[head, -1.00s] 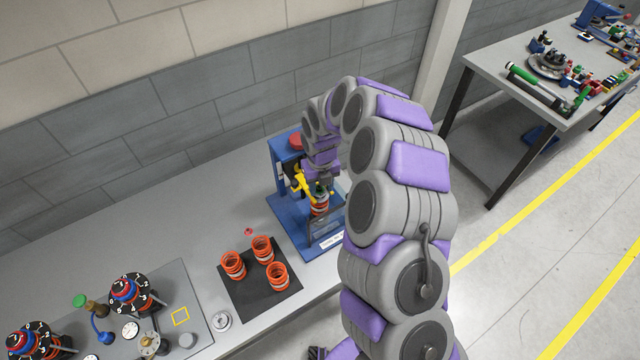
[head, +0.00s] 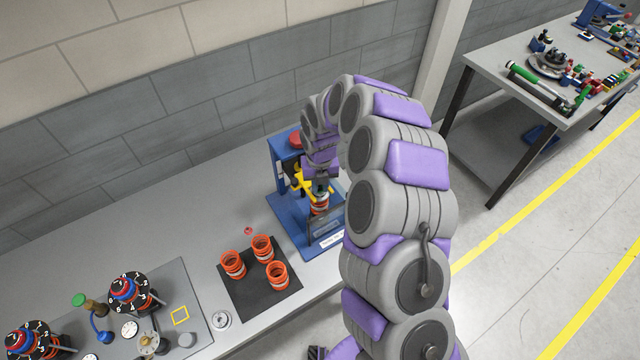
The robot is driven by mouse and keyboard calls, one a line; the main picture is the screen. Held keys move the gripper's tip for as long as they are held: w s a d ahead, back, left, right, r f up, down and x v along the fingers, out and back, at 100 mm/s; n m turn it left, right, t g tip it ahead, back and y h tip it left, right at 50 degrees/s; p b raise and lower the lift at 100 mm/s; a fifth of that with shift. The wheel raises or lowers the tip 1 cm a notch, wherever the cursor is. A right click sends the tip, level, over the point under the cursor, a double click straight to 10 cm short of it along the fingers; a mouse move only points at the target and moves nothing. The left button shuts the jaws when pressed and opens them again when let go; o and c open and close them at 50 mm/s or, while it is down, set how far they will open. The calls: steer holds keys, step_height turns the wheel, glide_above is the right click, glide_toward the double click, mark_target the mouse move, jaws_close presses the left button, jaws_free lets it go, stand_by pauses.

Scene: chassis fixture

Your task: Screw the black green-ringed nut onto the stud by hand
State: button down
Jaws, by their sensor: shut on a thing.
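My gripper (head: 320,180) reaches down at the blue fixture (head: 283,165) on the grey bench. It is shut on the black green-ringed nut (head: 320,186), a small dark piece with a green edge. The nut sits at the top of an orange ringed part (head: 319,204) standing in the fixture. A yellow piece (head: 303,184) is beside the nut on its left. The stud is hidden, so I cannot tell how far the nut is on it.
Several orange ringed cups (head: 262,248) stand on a black mat (head: 253,300) in front. Dial units (head: 130,292) and small parts are at lower left. A second table (head: 485,66) with tools stands at upper right. Bare bench (head: 190,215) lies left of the fixture.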

steer(key=m, duration=0.4)
steer(key=shift+w+a+f+b, duration=0.1)
steer(key=shift+a+b, duration=0.05)
steer(key=shift+b, duration=0.2)
steer(key=m, duration=0.4)
steer(key=shift+a+b, duration=0.2)
steer(key=shift+b, duration=0.1)
steer(key=shift+w+a+m, duration=0.1)
steer(key=shift+m, duration=0.8)
steer(key=shift+w+a+m, duration=0.1)
steer(key=shift+m, duration=0.8)
steer(key=m+b, duration=0.1)
steer(key=m, duration=0.1)
steer(key=shift+w+m, duration=0.1)
steer(key=shift+m, duration=0.3)
steer(key=c, duration=1)
jaws_free()
steer(key=shift+a, duration=0.1)
steer(key=shift+r+p, duration=0.95)
steer(key=shift+r, duration=3.5)
